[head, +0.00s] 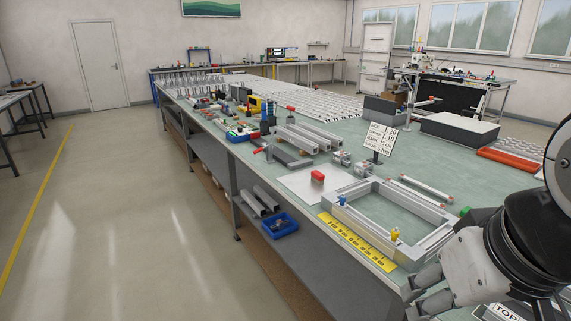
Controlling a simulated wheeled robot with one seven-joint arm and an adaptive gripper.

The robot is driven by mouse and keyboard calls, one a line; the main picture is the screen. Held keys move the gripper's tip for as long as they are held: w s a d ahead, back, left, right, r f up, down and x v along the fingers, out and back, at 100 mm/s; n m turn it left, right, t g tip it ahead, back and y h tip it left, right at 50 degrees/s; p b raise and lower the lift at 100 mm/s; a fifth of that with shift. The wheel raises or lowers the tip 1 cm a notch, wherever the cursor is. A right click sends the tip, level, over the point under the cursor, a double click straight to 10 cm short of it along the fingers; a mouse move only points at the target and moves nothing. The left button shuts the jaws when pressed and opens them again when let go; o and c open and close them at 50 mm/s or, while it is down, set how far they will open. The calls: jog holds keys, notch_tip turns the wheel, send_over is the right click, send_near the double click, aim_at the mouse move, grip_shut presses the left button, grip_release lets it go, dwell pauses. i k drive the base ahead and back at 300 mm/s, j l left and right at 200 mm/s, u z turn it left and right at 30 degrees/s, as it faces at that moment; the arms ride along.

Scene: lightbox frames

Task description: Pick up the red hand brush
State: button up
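A small red block-like thing (317,177) with a paler underside lies on a white sheet (296,187) on the near part of the long green-topped bench. It looks like the red hand brush, but it is too small to be sure. My gripper (418,292) is at the lower right, by the bench's front edge. Its two fingers point left and stand apart, with nothing seen between them. It is to the right of the red thing and nearer the camera, well apart from it.
A grey metal frame (372,193) with clamps and a yellow ruler strip (356,241) lie between my gripper and the red thing. A sign (380,138), grey bars (301,139) and tools stand behind. A blue bin (280,226) sits on the lower shelf. The floor at left is clear.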

aim_at(318, 177)
jog(key=i+j+z, duration=0.1)
jog(key=i+j, duration=0.45)
jog(key=i+j+z, duration=0.1)
jog(key=i+j, duration=0.55)
jog(key=i+j+z, duration=0.1)
jog(key=i+j, duration=0.5)
jog(key=i+j+z, duration=0.1)
jog(key=i+j, duration=0.45)
jog(key=j, duration=0.2)
